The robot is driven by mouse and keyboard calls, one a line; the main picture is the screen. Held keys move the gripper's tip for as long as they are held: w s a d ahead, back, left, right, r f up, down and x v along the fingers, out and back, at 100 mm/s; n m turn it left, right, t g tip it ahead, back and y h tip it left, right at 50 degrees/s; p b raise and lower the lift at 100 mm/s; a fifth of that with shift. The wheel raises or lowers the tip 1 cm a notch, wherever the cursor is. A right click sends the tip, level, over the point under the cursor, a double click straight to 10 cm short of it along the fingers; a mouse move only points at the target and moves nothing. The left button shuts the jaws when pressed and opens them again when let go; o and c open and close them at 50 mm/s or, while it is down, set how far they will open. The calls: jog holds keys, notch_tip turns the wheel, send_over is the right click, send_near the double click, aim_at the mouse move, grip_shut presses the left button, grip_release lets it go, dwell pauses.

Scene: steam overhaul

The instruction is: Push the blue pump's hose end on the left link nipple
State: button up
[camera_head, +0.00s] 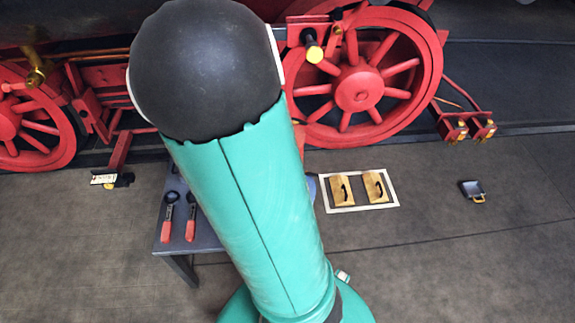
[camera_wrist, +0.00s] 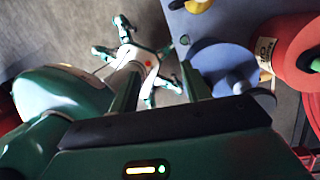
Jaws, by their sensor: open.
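In the head view my teal arm hides the gripper and most of the pump area. Two red brackets with brass tips are at the right, a left one (camera_head: 452,126) and a right one (camera_head: 484,126). I cannot tell whether either is the link nipple.
A grey bench (camera_head: 216,240) bears two red-handled tools (camera_head: 190,222). A red cylinder (camera_wrist: 283,50) is at the right of the wrist view. A framed mat (camera_head: 390,203) with two wooden blocks lies on the floor. A small grey tray (camera_head: 471,187) lies farther right, with open floor around it.

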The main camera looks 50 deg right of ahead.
jog(key=s+d+m+h, duration=0.1)
jog(key=d+m, duration=0.2)
jog(key=s+d+f+m, duration=0.1)
jog(key=s+d+m, duration=0.1)
jog(key=d+m, duration=0.1)
jog(key=s+d+f+m+g+h, duration=0.1)
jog(key=s+d+m, duration=0.1)
jog(key=d+m, duration=0.2)
jog(key=shift+s+d+f+h, duration=0.25)
jog(key=shift+d+h, duration=0.05)
jog(key=shift+d, duration=0.2)
jog(key=shift+s+d, duration=0.1)
jog(key=shift+s, duration=0.05)
jog(key=shift+f, duration=4.45)
jog(key=c, duration=1)
jog(key=shift+r, duration=2.75)
